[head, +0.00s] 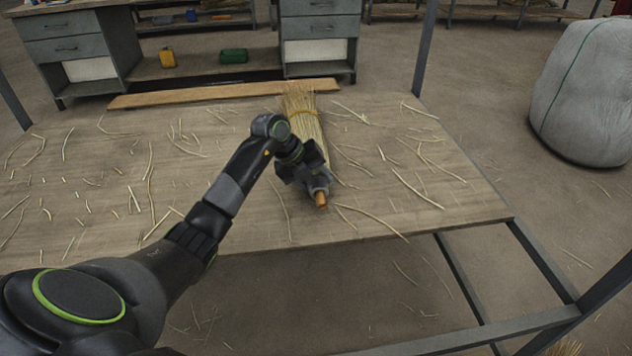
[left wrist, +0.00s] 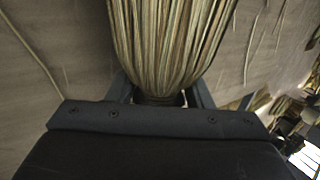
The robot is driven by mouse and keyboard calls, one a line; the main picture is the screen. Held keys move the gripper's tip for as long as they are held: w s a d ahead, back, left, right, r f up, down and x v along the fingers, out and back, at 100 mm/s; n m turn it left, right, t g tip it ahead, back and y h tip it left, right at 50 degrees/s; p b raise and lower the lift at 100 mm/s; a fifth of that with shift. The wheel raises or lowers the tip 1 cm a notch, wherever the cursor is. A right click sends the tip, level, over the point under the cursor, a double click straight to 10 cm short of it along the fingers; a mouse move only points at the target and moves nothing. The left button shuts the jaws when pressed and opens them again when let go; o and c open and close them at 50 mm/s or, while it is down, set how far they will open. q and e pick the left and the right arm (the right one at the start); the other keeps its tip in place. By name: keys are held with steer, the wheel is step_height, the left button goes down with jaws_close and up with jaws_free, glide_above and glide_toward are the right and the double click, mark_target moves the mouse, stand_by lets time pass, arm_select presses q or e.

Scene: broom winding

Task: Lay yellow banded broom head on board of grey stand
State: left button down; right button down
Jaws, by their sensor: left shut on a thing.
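The yellow banded broom head (head: 303,115) is a bundle of straw bristles with a yellow band and a short orange-brown handle stub toward me. My left gripper (head: 305,178) is shut on its neck, near the stub. In the left wrist view, the bristles of the broom head (left wrist: 172,40) fan out away from the gripper (left wrist: 160,97). The broom head is over the wide wooden board (head: 400,130) of the grey stand (head: 545,262), bristles pointing to the far edge. I cannot tell whether it touches the board. My right gripper is not in view.
Loose straws are scattered over the board. A long wooden strip (head: 225,94) runs along its far edge, by the bristle tips. Grey posts (head: 425,50) rise at the board's corners. A large wrapped bale (head: 588,95) stands at the right, and a grey workbench (head: 85,50) stands behind.

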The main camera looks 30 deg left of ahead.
arm_select(q)
steer(key=c, duration=0.7)
jaws_free()
steer(key=shift+f, duration=0.1)
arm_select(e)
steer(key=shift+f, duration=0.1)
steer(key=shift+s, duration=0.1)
arm_select(q)
steer(key=shift+s+a+r, duration=0.15)
steer(key=shift+a+r, duration=0.05)
steer(key=shift+r, duration=0.3)
steer(key=p+v, duration=0.2)
steer(key=v, duration=0.9)
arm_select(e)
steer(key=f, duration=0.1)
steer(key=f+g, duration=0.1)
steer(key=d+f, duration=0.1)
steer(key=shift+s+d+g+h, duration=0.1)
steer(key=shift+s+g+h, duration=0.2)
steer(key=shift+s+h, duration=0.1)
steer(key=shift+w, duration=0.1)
